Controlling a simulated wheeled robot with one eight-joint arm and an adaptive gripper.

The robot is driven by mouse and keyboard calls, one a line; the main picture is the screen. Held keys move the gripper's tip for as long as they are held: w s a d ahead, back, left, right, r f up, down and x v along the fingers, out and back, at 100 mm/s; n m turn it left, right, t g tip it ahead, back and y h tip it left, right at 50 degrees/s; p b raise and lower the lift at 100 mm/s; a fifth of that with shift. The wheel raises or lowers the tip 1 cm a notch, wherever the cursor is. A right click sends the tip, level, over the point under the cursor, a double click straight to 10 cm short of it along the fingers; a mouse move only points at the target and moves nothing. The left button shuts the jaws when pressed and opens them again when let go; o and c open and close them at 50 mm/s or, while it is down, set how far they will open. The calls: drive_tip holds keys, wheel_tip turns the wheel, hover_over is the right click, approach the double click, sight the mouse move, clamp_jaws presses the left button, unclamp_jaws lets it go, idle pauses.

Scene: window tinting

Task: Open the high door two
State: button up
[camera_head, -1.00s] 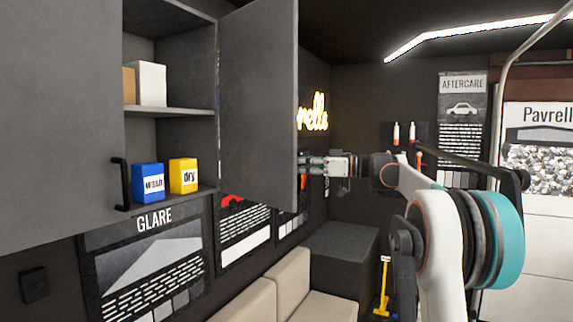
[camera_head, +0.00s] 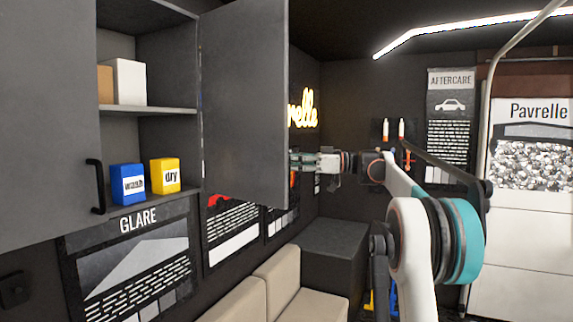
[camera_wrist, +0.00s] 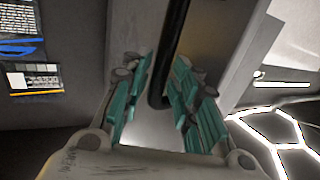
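A grey high cabinet door (camera_head: 245,100) stands swung out from its cabinet, showing its inner face in the head view. My gripper (camera_head: 296,160) is at this door's free edge, its fingertips partly hidden behind the door. In the wrist view, a black bar handle (camera_wrist: 168,60) runs down between the teal fingers of my gripper (camera_wrist: 162,70). The fingers are apart on both sides of the handle, with a gap showing on the left side. The open cabinet (camera_head: 150,112) shows two shelves.
A blue box (camera_head: 128,184) and a yellow box (camera_head: 165,176) stand on the lower shelf, and a white box (camera_head: 129,82) on the upper one. A closed grey door (camera_head: 45,120) with a black handle (camera_head: 97,187) is at left. Beige seats (camera_head: 275,285) lie below.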

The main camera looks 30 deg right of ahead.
drive_tip(key=shift+s+r, duration=0.1)
drive_tip(key=shift+s, duration=0.05)
drive_tip(key=shift+w+a, duration=0.15)
drive_tip(key=shift+w, duration=0.15)
drive_tip(key=v, duration=1.2)
drive_tip(key=shift+s, duration=0.1)
